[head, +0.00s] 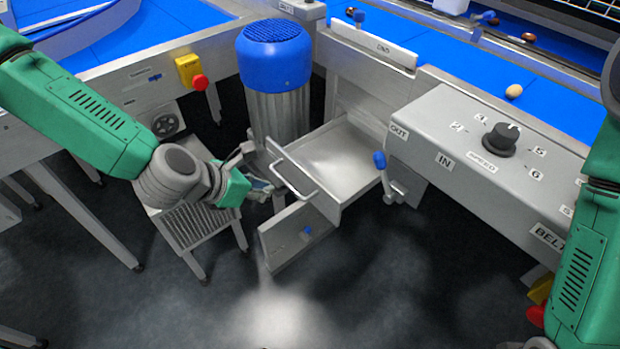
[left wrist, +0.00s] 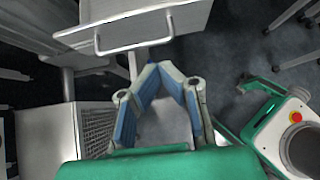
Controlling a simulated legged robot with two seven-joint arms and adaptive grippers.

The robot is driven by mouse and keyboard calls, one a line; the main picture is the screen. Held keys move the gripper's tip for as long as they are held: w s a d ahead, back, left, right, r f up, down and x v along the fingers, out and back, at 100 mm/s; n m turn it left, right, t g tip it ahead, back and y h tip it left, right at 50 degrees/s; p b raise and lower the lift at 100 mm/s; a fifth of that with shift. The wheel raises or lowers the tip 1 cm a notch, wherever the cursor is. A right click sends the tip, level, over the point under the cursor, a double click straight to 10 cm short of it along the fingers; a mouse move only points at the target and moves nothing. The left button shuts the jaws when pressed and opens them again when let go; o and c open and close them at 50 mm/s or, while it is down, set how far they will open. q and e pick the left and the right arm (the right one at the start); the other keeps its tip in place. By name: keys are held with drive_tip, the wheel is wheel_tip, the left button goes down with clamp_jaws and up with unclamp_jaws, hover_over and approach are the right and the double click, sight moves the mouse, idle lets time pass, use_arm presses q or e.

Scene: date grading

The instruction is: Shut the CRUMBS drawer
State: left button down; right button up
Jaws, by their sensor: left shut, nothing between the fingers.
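The open metal drawer (head: 335,150) sticks out from the machine below the conveyor, with a bar handle (head: 292,182) on its front. No CRUMBS label is readable on it. Its inside looks empty. My left gripper (head: 268,188) is shut and empty, just left of the drawer front. In the left wrist view, the drawer front (left wrist: 170,18) and handle (left wrist: 122,42) lie ahead of the shut fingers (left wrist: 158,70). I cannot tell whether they touch. My right gripper is out of view; only my right arm shows at the right edge.
A blue-capped motor (head: 274,55) stands behind my left gripper. The floor in front is clear.

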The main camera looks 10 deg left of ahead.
sight(313, 184)
use_arm(q)
drive_tip(key=x, duration=0.3)
drive_tip(key=b+x, duration=0.1)
drive_tip(key=x, duration=0.3)
drive_tip(key=d+r+b+x, duration=0.1)
drive_tip(key=x, duration=0.3)
drive_tip(key=shift+w+d+r, duration=0.1)
drive_tip(key=shift+w+d, duration=0.05)
drive_tip(key=shift+w, duration=0.15)
drive_tip(key=shift+w+d, duration=0.25)
drive_tip(key=shift+w, duration=0.45)
drive_tip(key=shift+d, duration=0.15)
